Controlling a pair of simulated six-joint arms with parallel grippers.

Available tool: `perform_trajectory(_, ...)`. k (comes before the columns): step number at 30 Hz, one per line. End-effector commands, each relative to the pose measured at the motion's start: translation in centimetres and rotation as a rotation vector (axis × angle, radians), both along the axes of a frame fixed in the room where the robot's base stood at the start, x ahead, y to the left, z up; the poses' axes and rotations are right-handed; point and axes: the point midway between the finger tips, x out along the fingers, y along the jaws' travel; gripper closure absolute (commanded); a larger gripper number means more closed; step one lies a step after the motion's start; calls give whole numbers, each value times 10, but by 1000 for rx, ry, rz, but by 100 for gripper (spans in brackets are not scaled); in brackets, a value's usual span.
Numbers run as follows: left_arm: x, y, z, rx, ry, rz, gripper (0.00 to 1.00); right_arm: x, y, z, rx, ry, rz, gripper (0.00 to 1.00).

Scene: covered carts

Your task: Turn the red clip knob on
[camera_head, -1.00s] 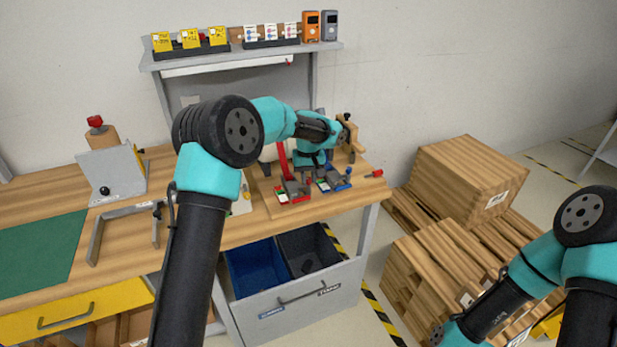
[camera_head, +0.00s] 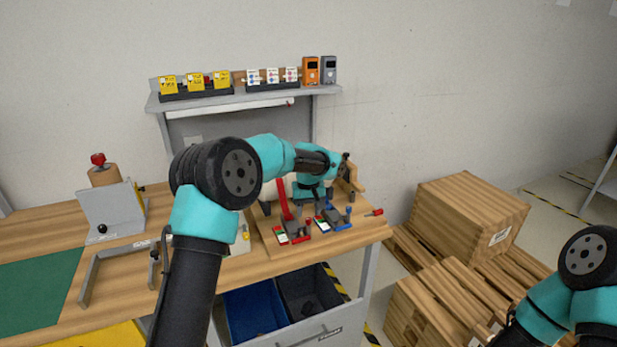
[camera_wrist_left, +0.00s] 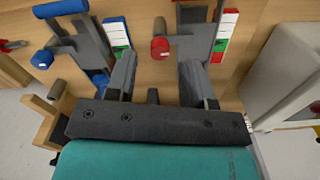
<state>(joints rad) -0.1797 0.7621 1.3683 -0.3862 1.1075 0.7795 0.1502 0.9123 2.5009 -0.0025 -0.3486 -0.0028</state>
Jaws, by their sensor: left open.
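The red clip (camera_head: 295,232) sits on the wooden bench board, with a white, green and red label beside it. Its red knob (camera_wrist_left: 160,47) shows upright in the left wrist view, just beyond the gap between my fingers. A blue clip (camera_head: 335,219) stands beside it, to the right in the head view; in the left wrist view the blue clip (camera_wrist_left: 88,48) is at the left. My left gripper (camera_wrist_left: 158,76) is open and empty, pointing at the red clip, apart from the knob. In the head view my left gripper (camera_head: 312,197) hangs above and behind the clips. My right gripper is out of view.
A red upright bar (camera_head: 283,198) stands close left of the gripper. A wooden bracket (camera_head: 352,178) is at the right. Blue and dark bins (camera_head: 251,310) sit below the bench edge. A shelf (camera_head: 246,98) with cards and devices is behind.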

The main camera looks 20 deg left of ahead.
Motion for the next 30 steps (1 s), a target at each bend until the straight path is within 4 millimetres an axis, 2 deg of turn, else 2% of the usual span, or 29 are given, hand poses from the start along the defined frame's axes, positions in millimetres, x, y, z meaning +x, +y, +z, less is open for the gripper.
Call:
perform_trajectory(18,0,0,119,-1,-4,1,52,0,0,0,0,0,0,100)
perform_trajectory(24,0,0,141,1,-2,0,52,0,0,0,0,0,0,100)
perform_trajectory(30,0,0,147,0,-1,0,52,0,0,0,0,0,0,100)
